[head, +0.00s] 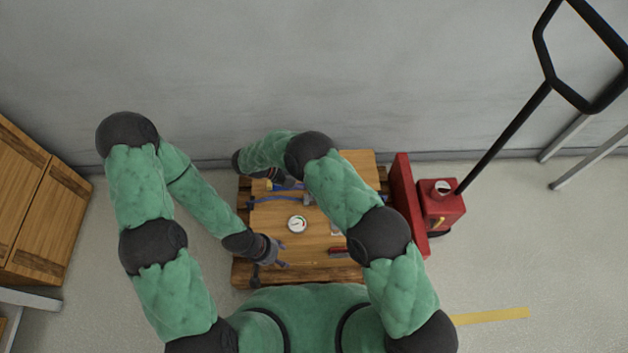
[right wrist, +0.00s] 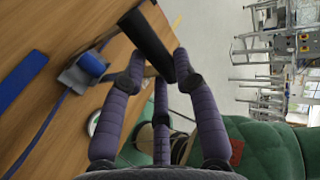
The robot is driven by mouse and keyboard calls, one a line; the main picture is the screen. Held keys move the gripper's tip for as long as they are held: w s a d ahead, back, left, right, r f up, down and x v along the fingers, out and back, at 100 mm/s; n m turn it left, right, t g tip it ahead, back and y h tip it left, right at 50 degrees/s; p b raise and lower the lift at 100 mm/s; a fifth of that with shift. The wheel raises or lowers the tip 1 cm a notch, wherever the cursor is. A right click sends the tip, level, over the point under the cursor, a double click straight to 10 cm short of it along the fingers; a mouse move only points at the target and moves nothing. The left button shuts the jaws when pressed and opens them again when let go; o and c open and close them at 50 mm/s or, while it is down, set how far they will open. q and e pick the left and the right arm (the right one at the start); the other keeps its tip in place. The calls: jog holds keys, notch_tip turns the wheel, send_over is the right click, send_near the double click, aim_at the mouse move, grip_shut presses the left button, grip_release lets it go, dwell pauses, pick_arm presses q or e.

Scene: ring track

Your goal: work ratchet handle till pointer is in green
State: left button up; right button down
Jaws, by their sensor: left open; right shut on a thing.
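The round white gauge (head: 297,224) lies on the wooden crate top (head: 265,215); its dial shows some green, but the pointer is too small to read. A blue strap (head: 275,198) runs across the wood. In the right wrist view, a ratchet with a blue strap roll (right wrist: 92,65) sits on the wood, and my right gripper (right wrist: 162,66) is shut on the dark handle (right wrist: 147,40). In the head view my right arm partly covers that area. My left gripper (head: 282,256) is open and empty above the near left part of the crate, apart from the gauge.
A red tool (head: 338,251) lies at the crate's near right. A red pallet jack (head: 440,207) with a long black handle stands to the right. A wooden cabinet (head: 38,205) stands at the left. A grey wall (head: 250,70) is close behind the crate.

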pick_arm(q)
jog(key=shift+f, duration=0.1)
pick_arm(e)
jog(key=shift+w+a+f, duration=0.1)
jog(key=shift+w+f, duration=0.05)
jog(key=shift+f, duration=0.55)
jog(key=c, duration=1.1)
grip_release()
jog(key=shift+o, duration=0.8)
jog(key=shift+w+f, duration=0.2)
jog(key=shift+w, duration=0.15)
pick_arm(q)
jog(key=shift+w, duration=0.25)
pick_arm(e)
jog(key=shift+r, duration=0.1)
jog(key=shift+s+r, duration=0.1)
jog(key=v, duration=1.2)
pick_arm(q)
jog(key=shift+a, duration=0.15)
